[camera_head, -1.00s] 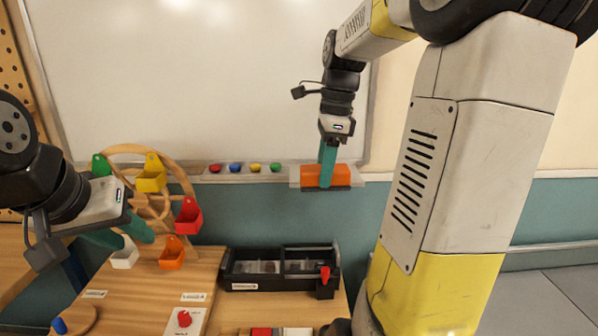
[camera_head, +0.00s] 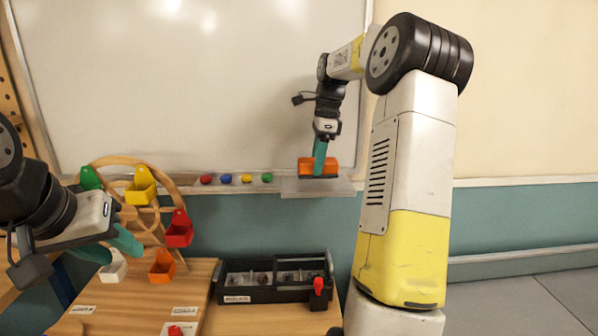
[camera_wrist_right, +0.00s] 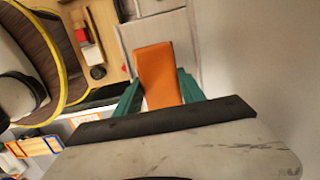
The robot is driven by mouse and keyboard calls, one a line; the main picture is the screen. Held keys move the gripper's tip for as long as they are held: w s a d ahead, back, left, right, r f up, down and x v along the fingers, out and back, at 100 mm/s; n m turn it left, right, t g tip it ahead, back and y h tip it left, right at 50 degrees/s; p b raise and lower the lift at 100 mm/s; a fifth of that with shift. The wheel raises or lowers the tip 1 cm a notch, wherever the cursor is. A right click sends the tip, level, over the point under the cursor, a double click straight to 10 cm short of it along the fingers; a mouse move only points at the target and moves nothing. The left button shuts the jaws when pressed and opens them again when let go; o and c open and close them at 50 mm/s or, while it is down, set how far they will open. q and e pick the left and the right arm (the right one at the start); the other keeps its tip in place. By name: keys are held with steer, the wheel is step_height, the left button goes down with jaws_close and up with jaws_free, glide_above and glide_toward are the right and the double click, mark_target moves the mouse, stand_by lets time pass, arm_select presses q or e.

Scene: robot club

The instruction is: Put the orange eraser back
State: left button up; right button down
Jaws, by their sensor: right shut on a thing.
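The orange eraser (camera_head: 312,166), with a dark underside, is in my right gripper (camera_head: 320,158) in front of the lower edge of the whiteboard (camera_head: 200,80). In the head view it appears just above a pale grey ledge (camera_head: 340,188); I cannot tell whether they touch. In the right wrist view the eraser (camera_wrist_right: 155,70) sits between the teal fingers (camera_wrist_right: 158,95), over a grey surface. My left gripper (camera_head: 108,247) is at the left, its teal fingers apart and empty, in front of the wooden wheel.
Coloured magnets (camera_head: 226,178) line the board's lower rail. A wooden wheel (camera_head: 150,215) with coloured buckets stands at left. A black divided organiser (camera_head: 235,294) with a red item at its right corner stands on the wooden table (camera_head: 255,320). Bare floor lies at right.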

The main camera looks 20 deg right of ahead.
step_height(320, 180, down, 3)
steer(key=shift+s, duration=0.1)
steer(key=c, duration=0.7)
jaws_free()
